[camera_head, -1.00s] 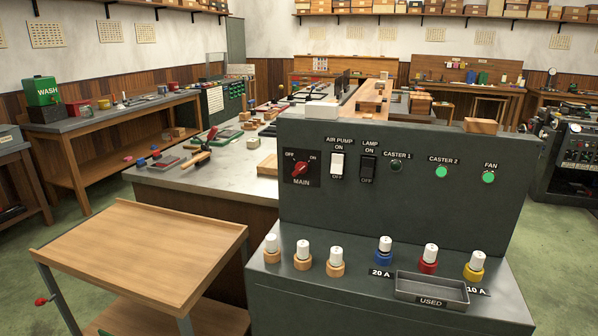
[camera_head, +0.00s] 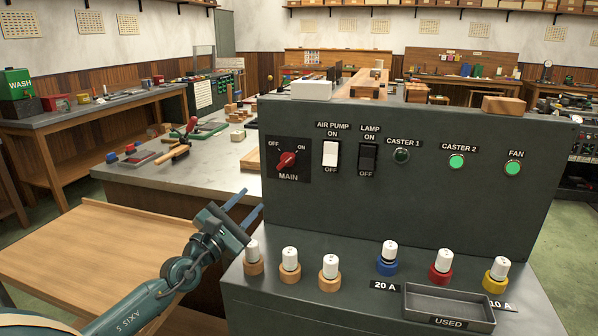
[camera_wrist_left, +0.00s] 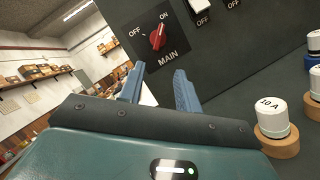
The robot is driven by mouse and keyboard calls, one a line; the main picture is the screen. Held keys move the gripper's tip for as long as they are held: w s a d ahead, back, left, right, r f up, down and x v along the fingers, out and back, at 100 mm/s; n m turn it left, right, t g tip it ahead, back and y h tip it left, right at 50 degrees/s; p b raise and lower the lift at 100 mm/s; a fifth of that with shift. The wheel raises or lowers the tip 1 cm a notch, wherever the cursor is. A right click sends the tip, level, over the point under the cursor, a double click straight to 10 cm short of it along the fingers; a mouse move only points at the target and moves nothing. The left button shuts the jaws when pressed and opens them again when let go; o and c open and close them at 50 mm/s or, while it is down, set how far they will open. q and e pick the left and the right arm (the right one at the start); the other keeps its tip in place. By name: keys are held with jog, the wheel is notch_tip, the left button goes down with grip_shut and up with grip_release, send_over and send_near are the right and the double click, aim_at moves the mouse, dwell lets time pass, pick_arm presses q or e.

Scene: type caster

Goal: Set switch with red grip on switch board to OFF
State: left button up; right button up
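The MAIN switch with its red grip (camera_head: 287,160) sits on a black plate at the upper left of the grey switch board (camera_head: 420,200). Its grip is tilted toward the ON label at upper right. It also shows in the left wrist view (camera_wrist_left: 158,38), beyond the fingers. My left gripper (camera_head: 254,201) is open and empty, below and to the left of the switch, apart from the board. Its two blue fingers also show in the left wrist view (camera_wrist_left: 159,88). My right gripper is not in view.
Right of MAIN are a white AIR PUMP rocker (camera_head: 331,154), a black LAMP rocker (camera_head: 367,159) and lamps; CASTER 2 (camera_head: 456,161) and FAN (camera_head: 513,168) glow green. Several white-capped fuses and a USED tray (camera_head: 450,304) stand on the ledge below. A wooden cart (camera_head: 75,245) is at left.

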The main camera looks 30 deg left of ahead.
aim_at(283, 165)
pick_arm(q)
jog(key=shift+m, duration=0.4)
jog(key=x, duration=1.3)
jog(key=shift+w+r, duration=0.2)
jog(key=shift+r, duration=0.15)
grip_shut()
